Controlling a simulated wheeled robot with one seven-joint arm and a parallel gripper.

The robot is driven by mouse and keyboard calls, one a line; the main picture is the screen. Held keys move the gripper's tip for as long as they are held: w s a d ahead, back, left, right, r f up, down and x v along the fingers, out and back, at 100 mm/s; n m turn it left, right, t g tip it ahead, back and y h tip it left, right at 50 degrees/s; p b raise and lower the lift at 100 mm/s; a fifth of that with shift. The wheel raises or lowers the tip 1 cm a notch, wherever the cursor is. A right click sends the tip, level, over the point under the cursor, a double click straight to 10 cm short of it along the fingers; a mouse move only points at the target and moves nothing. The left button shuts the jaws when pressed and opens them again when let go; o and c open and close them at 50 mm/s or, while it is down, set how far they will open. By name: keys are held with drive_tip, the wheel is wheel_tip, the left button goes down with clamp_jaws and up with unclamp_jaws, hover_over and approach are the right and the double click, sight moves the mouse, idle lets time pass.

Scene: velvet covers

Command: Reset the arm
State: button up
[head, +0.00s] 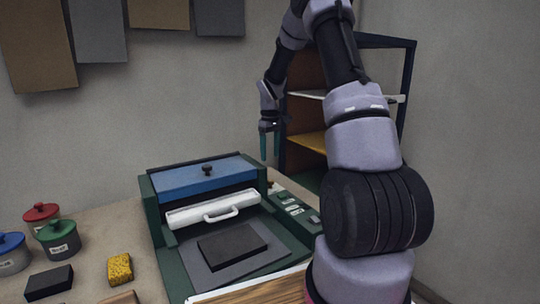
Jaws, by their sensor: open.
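My arm rises at the right of the head view and bends over at the top. My gripper (269,146) hangs pointing down, above the back right corner of a green machine (163,236). Its two thin teal fingers are apart with nothing between them. The gripper appears clear of the machine and of the shelf behind it. My arm hides part of the shelf and the right end of the table.
The machine has a blue lid (205,178), a white handled bar (214,209) and a black block (232,246) on its bed. Lidded pots (58,240), a yellow sponge (120,269) and a dark block (50,282) lie left. An open shelf (307,141) stands behind.

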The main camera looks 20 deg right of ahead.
drive_tip(key=s+a+r+m+t, duration=0.2)
drive_tip(key=s+a+r, duration=0.1)
drive_tip(key=s+r, duration=0.55)
drive_tip(key=s+a+r+m+t, duration=0.1)
drive_tip(key=s+a+r+m, duration=0.3)
drive_tip(key=r, duration=0.7)
drive_tip(key=s+a+r+m+t+y, duration=0.1)
drive_tip(key=s+r+t, duration=0.1)
drive_tip(key=s, duration=0.8)
drive_tip(key=s+a+r+m+t+y, duration=0.1)
drive_tip(key=s+a+r+t, duration=0.1)
drive_tip(key=s, duration=0.8)
drive_tip(key=shift+s+r+m, duration=0.15)
drive_tip(key=shift+r+m, duration=0.25)
drive_tip(key=shift+r, duration=0.3)
